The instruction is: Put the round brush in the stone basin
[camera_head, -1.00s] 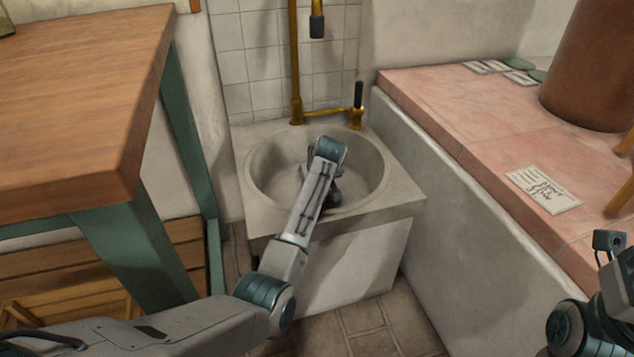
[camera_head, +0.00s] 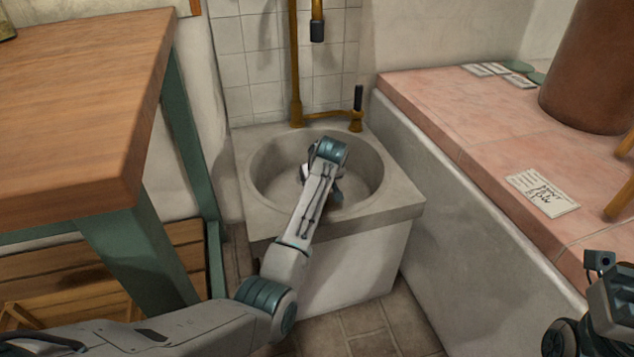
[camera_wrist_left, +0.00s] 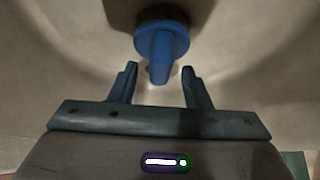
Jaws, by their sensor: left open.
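The stone basin (camera_head: 262,165) stands below a tiled wall, with my left arm reaching down into its bowl. The round brush (camera_wrist_left: 162,40), with a blue round top, a blue handle and a brown rim of bristles, shows in the left wrist view inside the basin. My left gripper (camera_wrist_left: 158,82) is open. The end of the brush's blue handle lies between or just beyond its fingertips, with no finger seen pressing on it. In the head view the brush is hidden by my left wrist. Part of my right arm shows at the lower right edge, but its fingers do not show.
A brass tap and pipe (camera_head: 296,70) rise behind the basin. A wooden table (camera_head: 90,90) with green legs stands at left. A pink tiled ledge (camera_head: 450,110) runs along the right, bearing a paper note (camera_head: 542,192) and a brown cylinder (camera_head: 590,65).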

